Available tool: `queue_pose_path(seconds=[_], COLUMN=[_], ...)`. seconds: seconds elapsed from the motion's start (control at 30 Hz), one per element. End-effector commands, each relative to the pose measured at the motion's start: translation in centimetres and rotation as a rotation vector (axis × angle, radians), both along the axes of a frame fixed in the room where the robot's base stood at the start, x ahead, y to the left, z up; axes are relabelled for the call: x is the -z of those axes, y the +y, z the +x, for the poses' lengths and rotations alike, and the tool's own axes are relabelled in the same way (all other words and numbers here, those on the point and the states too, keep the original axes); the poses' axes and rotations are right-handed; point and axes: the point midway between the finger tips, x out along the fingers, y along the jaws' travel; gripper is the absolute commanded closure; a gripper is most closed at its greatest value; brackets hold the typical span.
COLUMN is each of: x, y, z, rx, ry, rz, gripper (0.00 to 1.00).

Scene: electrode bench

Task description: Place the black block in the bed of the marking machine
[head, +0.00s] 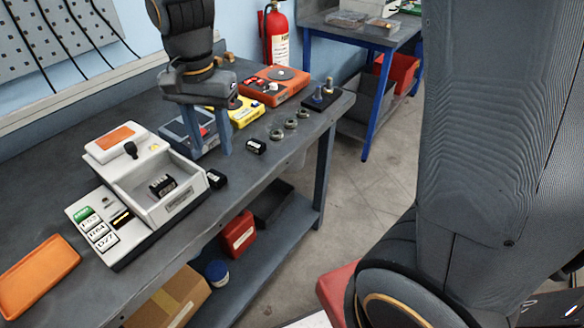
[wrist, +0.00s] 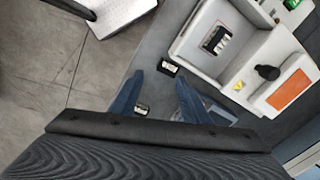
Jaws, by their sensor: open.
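The marking machine (head: 128,171) is a pale grey unit on the bench; it also shows in the wrist view (wrist: 200,18). A black block with white marking (head: 162,185) sits in its bed, also visible in the wrist view (wrist: 217,40). A second black block (head: 216,178) lies on the bench just right of the machine, and it shows near the fingertips in the wrist view (wrist: 168,68). A third black block (head: 256,146) lies farther along the bench; the wrist view shows it between the fingers (wrist: 142,108). My gripper (head: 210,153) is open and empty, its blue fingers (wrist: 160,78) pointing down above the bench.
Several metal rings (head: 290,124) lie along the bench edge. Behind are a blue-grey device (head: 182,133), a yellow device (head: 245,112) and an orange device (head: 272,87). An orange tray (head: 38,276) lies at the bench's near end. A red bin (head: 238,233) stands on the lower shelf.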

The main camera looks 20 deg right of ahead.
Motion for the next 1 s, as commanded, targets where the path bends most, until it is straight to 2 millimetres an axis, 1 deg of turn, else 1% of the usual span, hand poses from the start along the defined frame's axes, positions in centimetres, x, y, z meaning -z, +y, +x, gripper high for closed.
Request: queue_pose_path(seconds=[0.03, 0.07, 0.1, 0.2, 0.3, 0.4, 0.47, 0.6, 1.0], x=[1.0, 1.7, 2.4, 4.2, 5.5, 6.3, 6.6, 6.9, 6.9], y=[-2.9, -4.3, -6.1, -9.9, -12.8, -14.4, -15.0, -15.3, -15.3], z=[-0.8, -1.3, -2.1, -4.2, -6.2, -7.7, -8.3, -8.8, -8.8], rx=[-0.063, -0.113, -0.178, -0.331, -0.456, -0.547, -0.584, -0.620, -0.621], ry=[-0.005, -0.009, -0.017, -0.032, -0.044, -0.054, -0.055, -0.058, -0.058], rz=[-0.003, -0.004, -0.008, -0.018, -0.030, -0.041, -0.045, -0.049, -0.049], gripper=[0.58, 0.58, 0.58, 0.58, 0.58, 0.58, 0.58, 0.58, 0.58])
